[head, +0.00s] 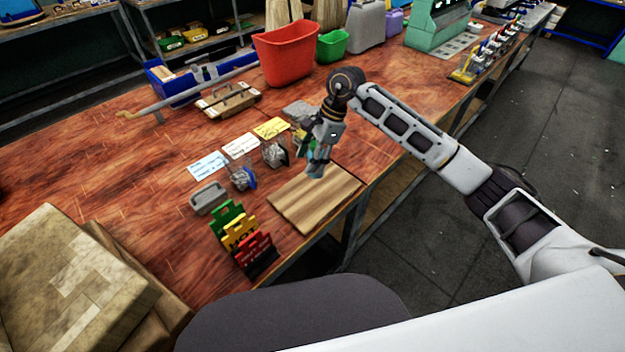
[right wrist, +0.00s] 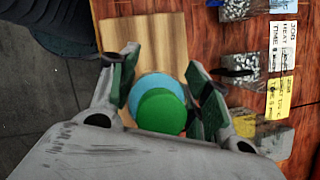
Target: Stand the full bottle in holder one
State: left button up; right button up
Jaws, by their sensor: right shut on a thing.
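A bottle with a light blue body and a green round cap (right wrist: 160,112) is between the fingers of my right gripper (right wrist: 160,92). In the head view the right gripper (head: 312,150) points down, with the blue bottle (head: 317,170) below it over the wooden board (head: 300,205). The bottle looks roughly upright; I cannot tell whether it touches the board. Two small clear containers with grey contents, one (head: 242,178) and another (head: 275,154), stand left of the board. I cannot tell which thing is holder one. My left gripper is not in view.
Blue (head: 208,164), white (head: 240,146) and yellow (head: 271,128) cards lie behind the containers. A grey tray (head: 208,198) and upright green, yellow and red signs (head: 240,238) stand nearer. A red bin (head: 287,52) is at the back. Boxes (head: 75,270) fill the lower left.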

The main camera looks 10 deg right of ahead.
aim_at(308, 175)
notch_tip(308, 175, down, 4)
jog(key=shift+r, duration=0.25)
jog(key=shift+f, duration=0.35)
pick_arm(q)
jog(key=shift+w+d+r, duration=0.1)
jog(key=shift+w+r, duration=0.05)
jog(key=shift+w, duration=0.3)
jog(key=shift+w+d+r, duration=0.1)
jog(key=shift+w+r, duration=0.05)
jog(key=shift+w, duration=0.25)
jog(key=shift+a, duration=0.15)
pick_arm(e)
jog(key=shift+f, duration=0.1)
